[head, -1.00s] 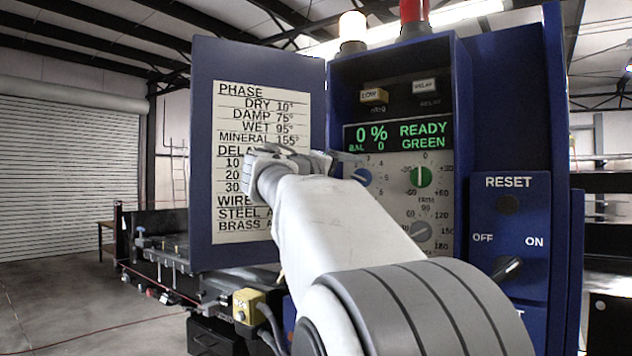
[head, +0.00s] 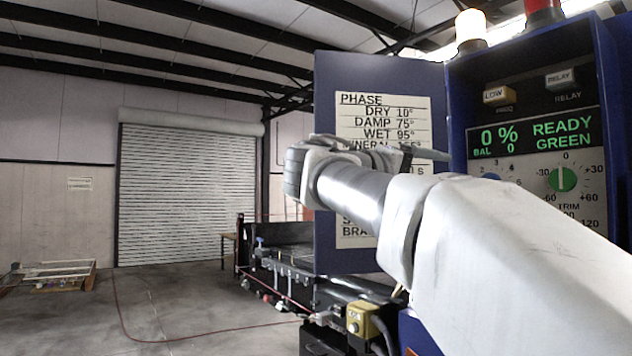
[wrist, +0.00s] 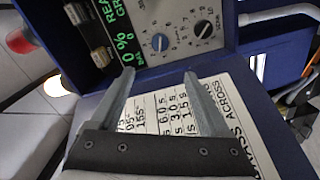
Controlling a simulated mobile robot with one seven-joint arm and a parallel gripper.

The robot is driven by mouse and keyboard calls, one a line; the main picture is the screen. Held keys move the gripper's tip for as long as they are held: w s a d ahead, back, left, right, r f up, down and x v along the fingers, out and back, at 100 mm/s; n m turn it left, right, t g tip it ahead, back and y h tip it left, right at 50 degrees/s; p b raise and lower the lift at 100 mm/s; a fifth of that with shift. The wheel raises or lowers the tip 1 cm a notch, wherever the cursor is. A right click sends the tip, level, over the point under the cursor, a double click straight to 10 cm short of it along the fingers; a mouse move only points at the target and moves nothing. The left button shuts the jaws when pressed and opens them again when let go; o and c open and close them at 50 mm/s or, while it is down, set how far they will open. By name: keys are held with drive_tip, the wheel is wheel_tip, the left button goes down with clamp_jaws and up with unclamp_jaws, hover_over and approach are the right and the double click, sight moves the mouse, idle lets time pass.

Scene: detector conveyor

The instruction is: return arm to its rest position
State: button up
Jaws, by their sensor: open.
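My gripper (wrist: 160,100) is open and empty in the wrist view, its two grey fingers apart in front of the control panel and the label sheet. In the head view my arm reaches from the lower right towards the left, and my gripper (head: 430,153) points right, partly hidden behind the wrist. The blue detector cabinet (head: 458,92) stands at the right with its door (head: 330,88) swung open to the left. Its display (head: 535,137) reads "0 %", "READY GREEN". A green dial (head: 563,179) sits below, and a blue knob (wrist: 160,42) shows in the wrist view.
A conveyor (head: 290,275) runs behind the door. A yellow box (head: 362,320) with cables is at its near end. A lit white lamp (head: 470,28) and a red lamp (head: 543,10) top the cabinet. Open floor (head: 180,300) lies at the left.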

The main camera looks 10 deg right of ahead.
drive_tip(key=s+a+f+y, duration=0.5)
drive_tip(key=s+f, duration=0.1)
drive_tip(key=f, duration=0.7)
drive_tip(key=s+a+f+y, duration=0.5)
drive_tip(key=s+f+y, duration=0.1)
drive_tip(key=f, duration=0.8)
drive_tip(key=s+a+f+g+y, duration=0.1)
drive_tip(key=s+a+f+y, duration=0.4)
drive_tip(key=f, duration=0.9)
drive_tip(key=s, duration=0.3)
drive_tip(key=shift+s+y, duration=0.25)
drive_tip(key=shift+y, duration=0.05)
drive_tip(key=c, duration=0.5)
drive_tip(key=shift+d, duration=0.2)
